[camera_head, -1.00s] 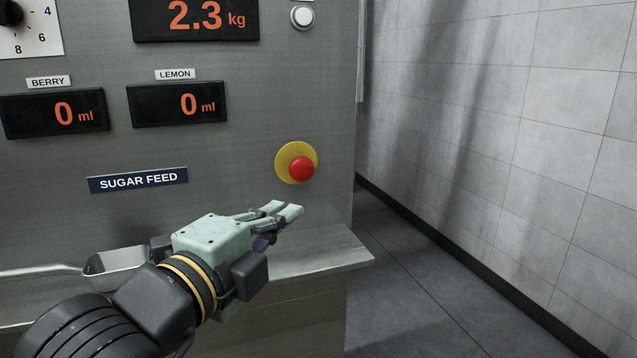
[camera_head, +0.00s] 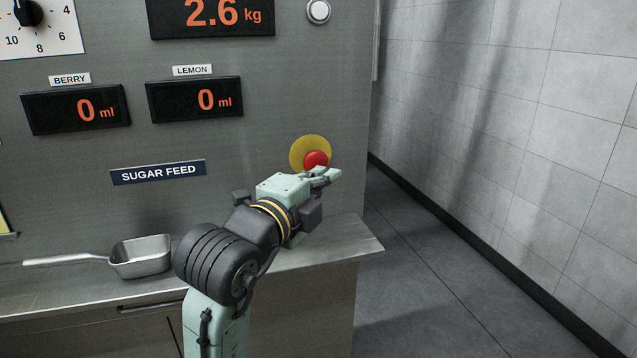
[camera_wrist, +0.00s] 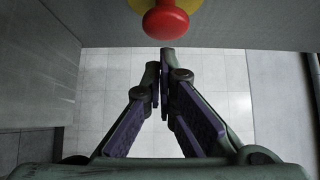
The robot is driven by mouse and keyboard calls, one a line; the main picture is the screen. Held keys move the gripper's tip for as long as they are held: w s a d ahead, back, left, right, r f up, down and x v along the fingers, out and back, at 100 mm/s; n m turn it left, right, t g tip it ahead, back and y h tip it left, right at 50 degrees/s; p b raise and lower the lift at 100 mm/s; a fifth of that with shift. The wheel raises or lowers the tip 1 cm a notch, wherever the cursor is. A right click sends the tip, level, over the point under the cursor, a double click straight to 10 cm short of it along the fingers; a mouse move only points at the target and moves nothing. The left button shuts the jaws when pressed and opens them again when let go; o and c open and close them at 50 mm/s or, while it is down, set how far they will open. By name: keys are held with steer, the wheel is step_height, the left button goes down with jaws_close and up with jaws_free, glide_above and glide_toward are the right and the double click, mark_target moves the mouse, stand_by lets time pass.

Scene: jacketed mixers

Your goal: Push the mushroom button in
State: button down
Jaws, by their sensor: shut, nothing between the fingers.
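The red mushroom button (camera_head: 316,160) sits on a round yellow plate (camera_head: 303,148) on the grey panel, to the right of the SUGAR FEED label. My gripper (camera_head: 328,175) is shut and empty, with its fingertips just below the button in the head view and overlapping its lower edge. In the wrist view the button (camera_wrist: 166,22) stands out from the panel at the top, beyond the closed fingertips (camera_wrist: 163,62). A gap shows between them there.
A steel ledge (camera_head: 340,235) runs under the panel. A metal scoop (camera_head: 142,258) lies on it at the left. The weight display (camera_head: 212,16) reads 2.6 kg; the berry display (camera_head: 78,107) and lemon display (camera_head: 195,100) read 0 ml. Open floor lies to the right, before a tiled wall (camera_head: 520,110).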

mark_target(321, 165)
steer(key=shift+w+a, duration=0.25)
steer(key=shift+w, duration=0.45)
steer(key=shift+w+a+r+b, duration=0.1)
steer(key=shift+w+a+b, duration=0.15)
steer(key=shift+w, duration=0.25)
steer(key=shift+w+a+r+b, duration=0.15)
steer(key=shift+w+b, duration=0.1)
steer(key=shift+w, duration=0.2)
